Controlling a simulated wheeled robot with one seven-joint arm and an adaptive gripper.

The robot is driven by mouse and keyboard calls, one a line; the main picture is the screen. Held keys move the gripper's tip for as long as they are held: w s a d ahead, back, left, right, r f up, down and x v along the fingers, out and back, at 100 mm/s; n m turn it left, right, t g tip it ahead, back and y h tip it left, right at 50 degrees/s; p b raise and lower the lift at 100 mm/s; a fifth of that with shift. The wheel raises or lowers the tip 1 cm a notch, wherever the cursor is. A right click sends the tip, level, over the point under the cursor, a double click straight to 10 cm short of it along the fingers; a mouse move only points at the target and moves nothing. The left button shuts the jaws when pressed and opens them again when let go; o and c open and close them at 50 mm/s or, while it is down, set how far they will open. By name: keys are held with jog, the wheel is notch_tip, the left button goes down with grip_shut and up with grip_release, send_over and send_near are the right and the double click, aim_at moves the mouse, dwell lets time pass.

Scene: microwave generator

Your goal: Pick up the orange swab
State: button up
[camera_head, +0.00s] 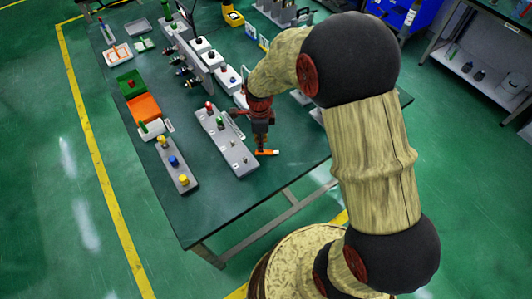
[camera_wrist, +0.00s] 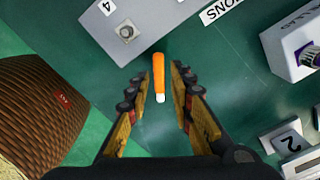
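The orange swab (camera_wrist: 159,72) is a thin orange stick with a white end. In the wrist view it lies on the dark green table between the two fingers of my gripper (camera_wrist: 159,82), apart from both. The fingers are open, one on each side of it. In the head view the swab (camera_head: 267,153) lies on the table just below my gripper (camera_head: 258,148), which points down at it. The exact height of the fingertips above the table is hard to tell.
A grey panel marked 4 (camera_wrist: 140,25) lies close to the swab. A unit with a purple knob (camera_wrist: 296,45) is at the right. The table's front corner (camera_head: 200,225) is bare.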

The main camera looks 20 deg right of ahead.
aim_at(267, 153)
notch_tip(267, 153, down, 4)
jog(key=shift+f+b, duration=0.25)
jog(key=shift+b, duration=0.6)
jog(key=shift+c, duration=0.9)
jog(key=c, duration=0.4)
grip_shut()
